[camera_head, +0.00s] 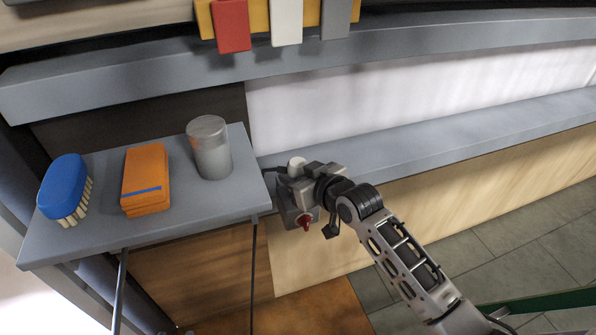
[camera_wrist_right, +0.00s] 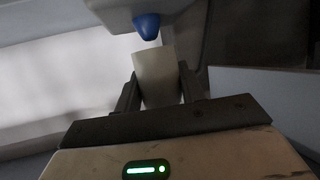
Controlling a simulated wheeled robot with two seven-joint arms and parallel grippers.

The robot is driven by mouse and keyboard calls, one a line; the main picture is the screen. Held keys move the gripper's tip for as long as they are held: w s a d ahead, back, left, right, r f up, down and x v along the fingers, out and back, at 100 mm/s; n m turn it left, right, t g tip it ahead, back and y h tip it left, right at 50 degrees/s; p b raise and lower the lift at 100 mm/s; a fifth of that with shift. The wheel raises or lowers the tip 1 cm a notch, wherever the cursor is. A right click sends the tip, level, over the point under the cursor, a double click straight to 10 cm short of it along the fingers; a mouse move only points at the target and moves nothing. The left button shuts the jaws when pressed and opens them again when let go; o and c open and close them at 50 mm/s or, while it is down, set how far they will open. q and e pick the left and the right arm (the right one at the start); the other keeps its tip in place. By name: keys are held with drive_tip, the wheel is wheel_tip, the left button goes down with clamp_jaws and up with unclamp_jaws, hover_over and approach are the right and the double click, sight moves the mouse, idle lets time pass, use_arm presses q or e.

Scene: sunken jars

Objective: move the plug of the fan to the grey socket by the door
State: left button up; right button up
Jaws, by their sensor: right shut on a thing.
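My right gripper (camera_head: 294,174) is at the ledge beside the small grey shelf. In the right wrist view its two fingers (camera_wrist_right: 158,88) are shut on a cream-white block (camera_wrist_right: 157,70), which looks like the plug. A white rounded piece (camera_head: 297,161) shows at the gripper's tip in the head view. A grey box (camera_head: 288,212) with a red knob-like part (camera_head: 305,222) sits just below the gripper. In the wrist view a blue rounded part (camera_wrist_right: 146,25) on a grey housing is just beyond the block; I cannot tell whether they touch. The fan and cord are not clearly visible. My left gripper is out of view.
The shelf (camera_head: 190,225) at left holds a blue brush (camera_head: 62,184), an orange block (camera_head: 146,178) and a grey canister (camera_head: 210,148). Red (camera_head: 232,25), white (camera_head: 287,22) and grey (camera_head: 335,18) pieces hang above. The long grey ledge (camera_head: 430,140) to the right is clear.

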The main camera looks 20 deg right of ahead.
drive_tip(key=shift+f, duration=0.2)
drive_tip(key=shift+r, duration=0.1)
drive_tip(key=shift+p, duration=0.45)
drive_tip(key=shift+f+b, duration=0.4)
drive_tip(key=shift+f, duration=0.45)
